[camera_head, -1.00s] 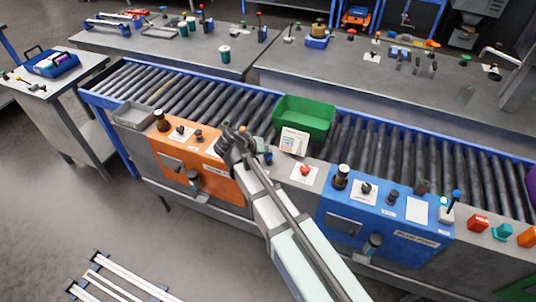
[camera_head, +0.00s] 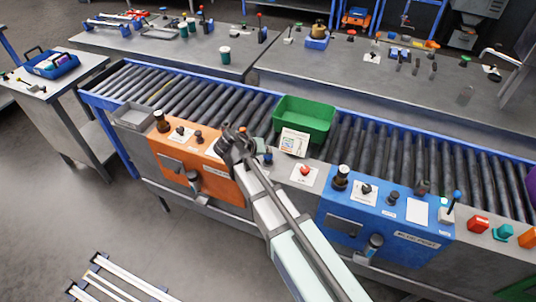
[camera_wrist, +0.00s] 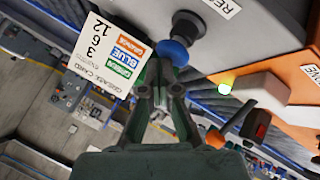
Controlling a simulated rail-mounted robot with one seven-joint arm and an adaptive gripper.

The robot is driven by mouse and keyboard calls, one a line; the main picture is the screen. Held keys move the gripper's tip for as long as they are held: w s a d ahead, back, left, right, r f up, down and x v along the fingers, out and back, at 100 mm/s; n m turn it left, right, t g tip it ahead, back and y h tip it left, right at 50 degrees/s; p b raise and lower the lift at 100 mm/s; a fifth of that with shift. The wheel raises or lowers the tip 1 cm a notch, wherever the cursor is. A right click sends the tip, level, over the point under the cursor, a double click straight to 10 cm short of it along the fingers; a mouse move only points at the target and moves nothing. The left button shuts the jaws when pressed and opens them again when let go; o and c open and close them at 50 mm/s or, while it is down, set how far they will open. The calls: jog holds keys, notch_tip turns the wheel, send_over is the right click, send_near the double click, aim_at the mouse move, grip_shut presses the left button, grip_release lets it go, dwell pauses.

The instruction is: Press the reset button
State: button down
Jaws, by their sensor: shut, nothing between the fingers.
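A blue dome-topped button (camera_wrist: 172,52) on a dark round base shows just beyond my fingertips in the wrist view. A white label (camera_wrist: 225,6) starting "RE" is beside it, cut off by the frame edge. A small blue knob, likely the same button (camera_head: 268,158), shows right of my gripper in the head view. My gripper (camera_head: 240,138) is shut and empty above the conveyor's front ledge, between the orange panel and the card. Its closed fingers (camera_wrist: 160,78) point at the blue dome; I cannot tell if they touch it.
A printed card (camera_head: 295,142) stands before a green bin (camera_head: 305,115) on the roller conveyor (camera_head: 190,90). The orange panel (camera_head: 180,165) is left of my gripper. A red button (camera_head: 305,170) and the blue panel (camera_head: 340,225) are to the right.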

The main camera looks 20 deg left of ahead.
aim_at(266, 156)
jog(key=shift+r, duration=0.7)
jog(key=shift+r, duration=0.1)
jog(key=shift+r+p, duration=1.3)
jog(key=shift+r, duration=1.1)
